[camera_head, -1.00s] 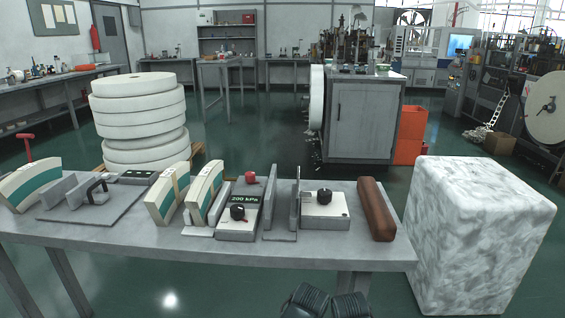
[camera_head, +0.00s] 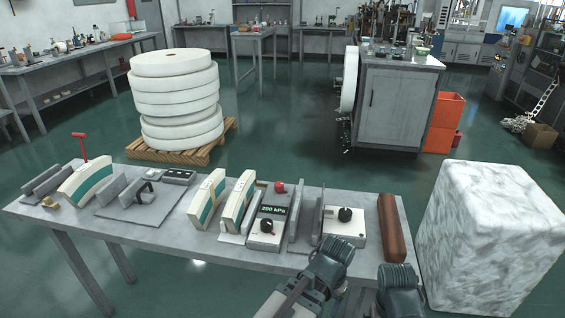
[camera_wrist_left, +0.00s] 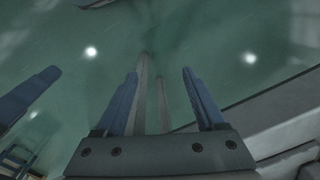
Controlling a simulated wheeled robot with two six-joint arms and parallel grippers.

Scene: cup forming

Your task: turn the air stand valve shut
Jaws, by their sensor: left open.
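The air stand (camera_head: 262,236) is a small pale box on the grey table with a green-lit display reading 200 kPa. On its top is a black knob (camera_head: 267,226) with a red mark. A red knob (camera_head: 280,187) stands just behind it; I cannot tell which of the two is the valve. In the left wrist view my left gripper (camera_wrist_left: 163,95) has its two fingers apart with nothing between them, over the green floor. In the head view my arm links show at the bottom, near the table's front edge, apart from the stand. My right gripper's fingers are not visible.
Right of the stand are upright grey plates, a second box with a black knob (camera_head: 345,214) and a brown bar (camera_head: 393,228). Curved white-green pieces (camera_head: 236,202) stand to its left. A marbled block (camera_head: 495,240) is beside the table (camera_head: 150,235).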

